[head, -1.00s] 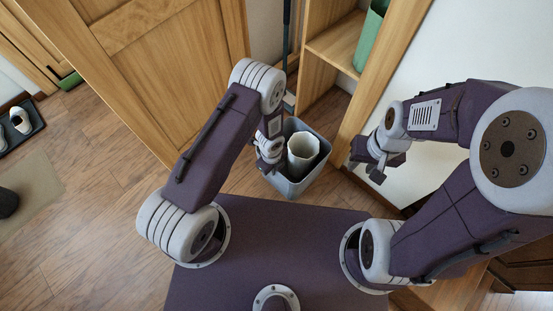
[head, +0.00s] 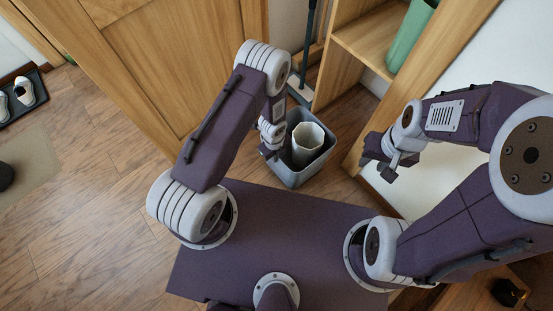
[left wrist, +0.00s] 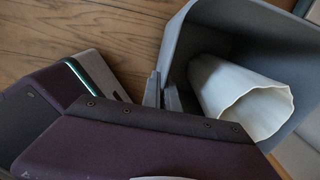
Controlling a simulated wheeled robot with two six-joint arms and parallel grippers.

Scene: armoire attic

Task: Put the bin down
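The grey bin (head: 294,179) is in front of the open shelf unit, just beyond my base, and looks upright. A white, open-topped container (head: 308,137) stands inside it, leaning slightly. In the left wrist view the bin's grey wall (left wrist: 190,40) fills the upper right, with the white container (left wrist: 225,90) inside. My left gripper (head: 268,152) is at the bin's left rim; its fingers (left wrist: 162,92) are closed about the wall's edge. I cannot tell whether the bin's bottom touches the floor. My right gripper (head: 378,166) is empty, its fingers apart, to the right of the bin.
A wooden door panel (head: 180,70) stands left of the bin. The shelf unit (head: 375,45) holds a green item (head: 410,38); a dark pole (head: 308,45) stands beside it. Wooden floor (head: 90,200) is clear at left, with a shoe tray (head: 22,98) and a mat (head: 35,165) further out.

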